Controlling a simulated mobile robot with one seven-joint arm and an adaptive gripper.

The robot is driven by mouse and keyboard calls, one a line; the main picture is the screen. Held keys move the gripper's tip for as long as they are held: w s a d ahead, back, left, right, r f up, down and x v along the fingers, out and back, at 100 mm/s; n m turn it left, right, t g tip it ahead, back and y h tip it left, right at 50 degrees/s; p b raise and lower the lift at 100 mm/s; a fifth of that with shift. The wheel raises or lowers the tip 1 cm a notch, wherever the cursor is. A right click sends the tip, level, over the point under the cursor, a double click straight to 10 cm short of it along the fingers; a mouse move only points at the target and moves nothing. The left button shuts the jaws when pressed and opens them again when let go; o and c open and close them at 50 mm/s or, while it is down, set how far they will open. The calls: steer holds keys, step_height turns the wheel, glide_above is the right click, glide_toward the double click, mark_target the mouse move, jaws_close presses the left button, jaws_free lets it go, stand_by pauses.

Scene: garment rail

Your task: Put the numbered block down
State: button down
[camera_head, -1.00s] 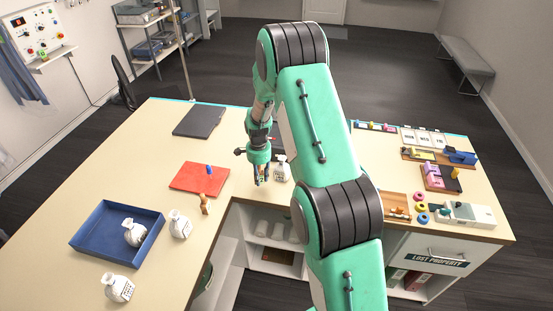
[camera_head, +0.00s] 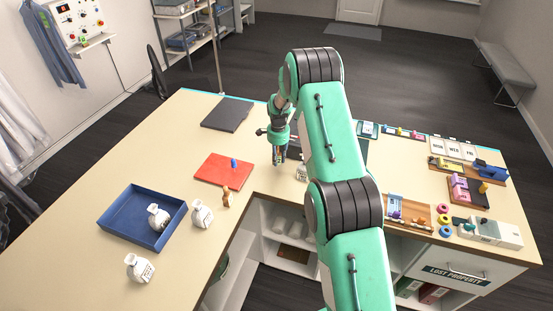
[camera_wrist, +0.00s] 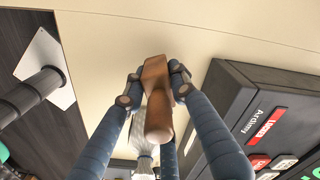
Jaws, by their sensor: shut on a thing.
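My gripper (camera_head: 279,160) is over the table near the inner corner, just left of a small white bottle-like thing (camera_head: 301,174). No number shows on the block from here. In the head view the held block is too small to make out. A similar wooden piece (camera_head: 227,197) stands by the red mat (camera_head: 210,175).
A blue tray (camera_head: 118,213) with a white bottle (camera_head: 158,216) is at left; two more bottles (camera_head: 202,214) stand beside it. A dark panel (camera_head: 227,114) lies at the back. A dark box (camera_wrist: 240,95) with red labels is close right in the wrist view. Table left of the mat is clear.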

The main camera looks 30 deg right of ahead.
steer(key=shift+w+d+f, duration=0.1)
steer(key=shift+w+d, duration=0.2)
steer(key=shift+w, duration=0.65)
steer(key=shift+w+d+f, duration=0.1)
steer(key=shift+w+d, duration=0.15)
steer(key=shift+w, duration=0.7)
steer(key=shift+f+p, duration=0.5)
steer(key=shift+f, duration=1.25)
steer(key=shift+f, duration=0.2)
steer(key=c, duration=1.4)
jaws_free()
steer(key=shift+r, duration=0.2)
